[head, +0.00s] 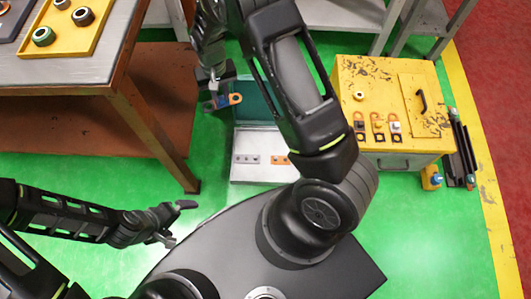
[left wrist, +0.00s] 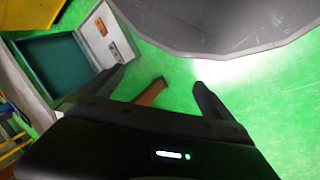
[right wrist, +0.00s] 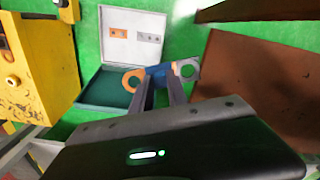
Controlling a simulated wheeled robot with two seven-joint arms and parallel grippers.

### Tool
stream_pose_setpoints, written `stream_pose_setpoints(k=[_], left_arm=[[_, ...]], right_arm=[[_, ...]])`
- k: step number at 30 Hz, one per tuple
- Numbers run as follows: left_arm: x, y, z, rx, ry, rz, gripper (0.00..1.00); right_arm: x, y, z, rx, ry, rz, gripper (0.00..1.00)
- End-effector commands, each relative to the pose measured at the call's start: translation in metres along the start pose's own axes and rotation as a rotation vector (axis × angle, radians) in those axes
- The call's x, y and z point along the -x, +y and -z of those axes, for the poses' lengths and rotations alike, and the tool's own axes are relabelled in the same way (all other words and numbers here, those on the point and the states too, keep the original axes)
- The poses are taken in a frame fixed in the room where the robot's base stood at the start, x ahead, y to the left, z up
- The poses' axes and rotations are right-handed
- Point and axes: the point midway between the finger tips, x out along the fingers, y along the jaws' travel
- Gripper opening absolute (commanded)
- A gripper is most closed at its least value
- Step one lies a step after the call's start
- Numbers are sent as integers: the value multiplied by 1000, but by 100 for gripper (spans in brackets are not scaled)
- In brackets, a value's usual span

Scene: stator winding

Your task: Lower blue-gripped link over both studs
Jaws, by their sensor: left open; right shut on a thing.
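My right gripper (head: 215,95) is shut on a link held in the air near the open case, at the side of the wooden table. In the right wrist view the link has a blue grip (right wrist: 158,72) between the fingers (right wrist: 160,84), an orange ring (right wrist: 133,80) at the left and a grey ring (right wrist: 187,69) at the right. My left gripper (head: 177,222) is open and empty above the green floor; its spread fingers also show in the left wrist view (left wrist: 160,82). I cannot make out the two studs in any view.
The open case (head: 234,172) has a teal inside and a pale panel with grey and orange plates. A yellow cabinet (head: 432,128) bears several small orange and dark parts. The wooden table (head: 95,70) bears a yellow tray (head: 72,46) with ring-shaped parts. Green floor lies clear between.

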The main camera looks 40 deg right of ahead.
Motion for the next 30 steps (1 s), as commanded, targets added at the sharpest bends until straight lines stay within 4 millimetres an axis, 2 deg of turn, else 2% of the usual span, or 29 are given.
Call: stream_pose_setpoints(k=[1,6,9,12,15,18,21,30], left_arm=[[-30,-12,0,2,4,1,100],[-77,-32,3,7,15,5,100],[-104,-43,5,9,21,7,100],[-127,-53,6,12,26,9,100],[-144,-60,7,14,30,10,100],[-155,-65,8,15,34,11,100],[-160,-67,9,16,36,12,100],[-159,-67,9,16,37,12,100]], right_arm=[[-51,8,-4,-30,-7,-6,0],[-156,37,-16,-147,-6,-5,0],[-216,58,-27,-217,-6,-4,0],[-267,80,-39,-279,-6,-3,0],[-306,98,-50,-326,-4,-2,0],[-331,111,-59,-357,-3,-1,0],[-343,119,-64,-374,-1,1,0],[-345,122,-66,-378,0,1,0]])
